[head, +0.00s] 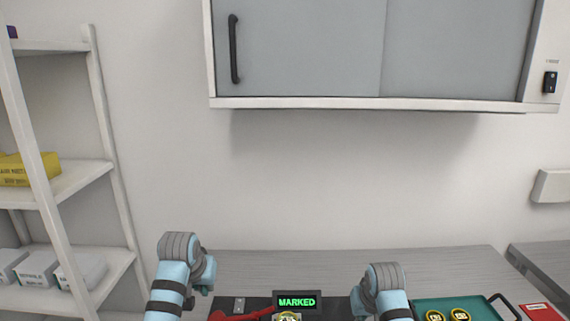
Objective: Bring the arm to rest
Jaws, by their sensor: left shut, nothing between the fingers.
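My left arm rises from the bottom edge in the head view. Its gripper (205,280) shows only in small part beside the blue, grey-capped link; it is shut and empty. My right arm (386,286) stands to the right of the display, bent at its grey joint; its gripper does not show. Between the arms, a dark device on the table has a small display (297,302) reading "MARKED" in green. A red part (238,316) and a round pale-and-yellow piece (287,317) lie just in front of it, cut by the bottom edge.
A green tray (484,304) with yellow round pieces (459,315) is at the lower right, by a red box (540,313). The grey table (300,264) is bare behind the display. A wall cabinet (300,50) hangs above. A white shelf rack (105,120) stands left.

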